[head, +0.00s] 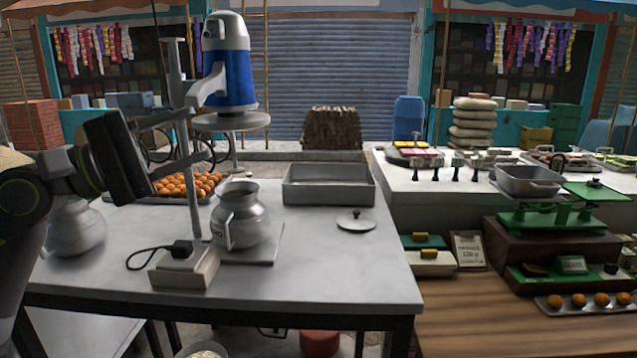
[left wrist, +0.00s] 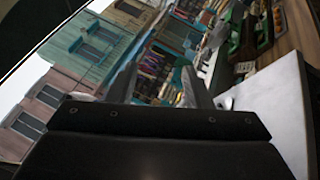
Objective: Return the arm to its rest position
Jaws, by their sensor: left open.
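My left gripper (head: 188,140) is raised above the left part of the grey table (head: 340,262), its dark body tilted and its fingers pointing right. It is open, and nothing shows between its fingers. It also shows in the left wrist view (left wrist: 160,85), with its two grey fingers apart against the street background. The fingers overlap the upright metal stand in the head view; I cannot tell whether they touch it. A silver milk pot (head: 245,218) stands on the scale plate below and to the right of the gripper. My right gripper is out of view.
A scale with a post (head: 185,266), a metal tray (head: 330,192), a lid (head: 356,222) and a tray of orange sweets (head: 190,186) are on the table. A second pot (head: 75,230) stands at left. The table's front right is clear. A counter with a green balance (head: 545,220) is at right.

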